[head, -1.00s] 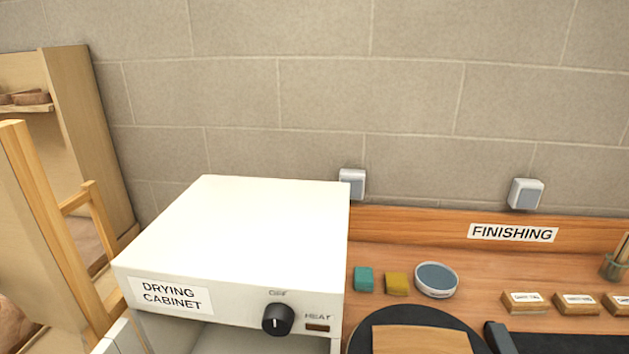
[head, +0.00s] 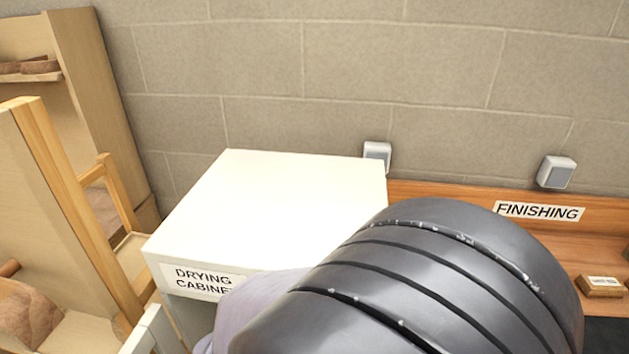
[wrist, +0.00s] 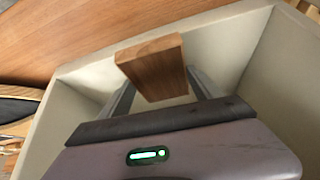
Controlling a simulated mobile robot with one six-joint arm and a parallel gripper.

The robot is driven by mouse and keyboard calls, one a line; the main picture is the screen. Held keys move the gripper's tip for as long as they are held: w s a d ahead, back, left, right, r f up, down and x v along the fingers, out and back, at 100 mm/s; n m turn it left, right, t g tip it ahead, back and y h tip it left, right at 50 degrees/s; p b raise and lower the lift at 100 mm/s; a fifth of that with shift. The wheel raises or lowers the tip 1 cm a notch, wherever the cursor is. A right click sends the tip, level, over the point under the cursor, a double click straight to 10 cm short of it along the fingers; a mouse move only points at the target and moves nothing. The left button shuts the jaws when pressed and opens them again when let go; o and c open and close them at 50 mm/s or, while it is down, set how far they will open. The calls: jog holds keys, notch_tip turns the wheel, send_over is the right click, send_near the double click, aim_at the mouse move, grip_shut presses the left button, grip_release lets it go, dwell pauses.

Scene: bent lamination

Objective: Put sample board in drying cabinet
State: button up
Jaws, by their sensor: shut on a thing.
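My gripper (wrist: 163,88) is shut on the sample board (wrist: 150,58), a brown wooden block held between its two fingers. In the wrist view the board and fingers are at or within the pale box of the drying cabinet (wrist: 225,45), whose walls surround them; how deep they are is unclear. The board appears clear of the side walls. In the head view the white drying cabinet (head: 280,205) stands left of centre, its label partly covered. My dark arm hides the cabinet's knob and most of its front. The gripper's fingers and the board are hidden there.
A white door panel (head: 155,332) stands at the cabinet's lower left. A wooden frame (head: 65,190) rises close on the left. The finishing bench (head: 440,196) lies to the right, with a small labelled block (head: 601,287). Wooden surface (wrist: 90,30) borders the cabinet in the wrist view.

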jog(key=w, duration=0.3)
jog(key=shift+w+d+f, duration=0.1)
jog(key=shift+w+d, duration=0.05)
jog(key=shift+d, duration=0.15)
jog(key=shift+f, duration=0.2)
jog(key=shift+f, duration=0.15)
jog(key=o, duration=1.5)
jog(key=shift+s+a+r+p, duration=0.1)
jog(key=shift+s+r+p, duration=0.1)
jog(key=shift+r+p, duration=0.15)
jog(key=p+v, duration=0.2)
jog(key=v, duration=0.5)
